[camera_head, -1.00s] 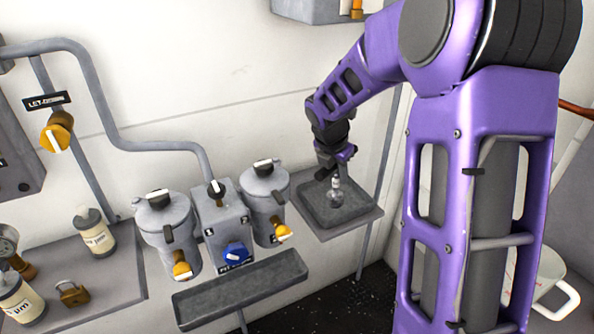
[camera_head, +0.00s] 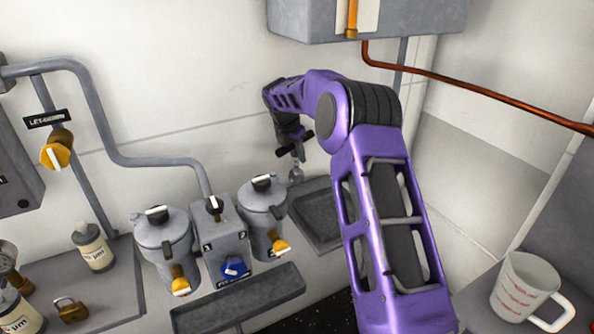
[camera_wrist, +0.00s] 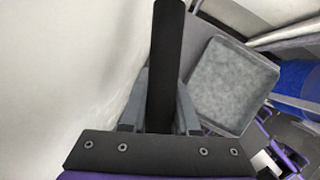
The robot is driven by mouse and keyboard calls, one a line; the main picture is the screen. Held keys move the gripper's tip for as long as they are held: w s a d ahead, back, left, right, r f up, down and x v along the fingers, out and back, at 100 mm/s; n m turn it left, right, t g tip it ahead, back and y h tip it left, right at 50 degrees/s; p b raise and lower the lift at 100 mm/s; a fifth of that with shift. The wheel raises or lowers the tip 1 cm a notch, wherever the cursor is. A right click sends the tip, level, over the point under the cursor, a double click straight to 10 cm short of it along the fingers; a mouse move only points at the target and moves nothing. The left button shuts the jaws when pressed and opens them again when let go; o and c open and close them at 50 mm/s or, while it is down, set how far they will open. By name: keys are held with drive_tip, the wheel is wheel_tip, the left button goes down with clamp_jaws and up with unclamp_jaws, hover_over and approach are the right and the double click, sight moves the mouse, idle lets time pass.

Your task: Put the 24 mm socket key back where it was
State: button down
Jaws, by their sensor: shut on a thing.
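My gripper (camera_head: 291,143) is shut on the socket key (camera_head: 296,173). The key has a dark crossbar at the top, and its silver shaft hangs down with a rounder lower end. In the wrist view the dark bar (camera_wrist: 167,60) runs up between the grey finger pads. The key hangs in the air near the wall, above the left back edge of the shallow grey tray (camera_head: 321,222). In the wrist view the tray (camera_wrist: 232,88) looks empty, to the right of the fingers. The size marking is not readable.
Two grey canisters (camera_head: 163,240) (camera_head: 262,215) flank a control box (camera_head: 224,236) with a blue knob left of the tray. A narrow trough (camera_head: 240,298) lies in front. A wall cabinet (camera_head: 370,18) hangs above. A measuring jug (camera_head: 530,292) stands at the lower right.

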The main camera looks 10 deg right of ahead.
sight(289, 147)
drive_tip(key=shift+f, duration=3.2)
drive_tip(key=c, duration=0.7)
unclamp_jaws()
drive_tip(key=shift+f, duration=0.1)
drive_tip(key=shift+o, duration=0.2)
drive_tip(key=v, duration=1.2)
drive_tip(key=shift+w, duration=0.1)
drive_tip(key=shift+a, duration=0.1)
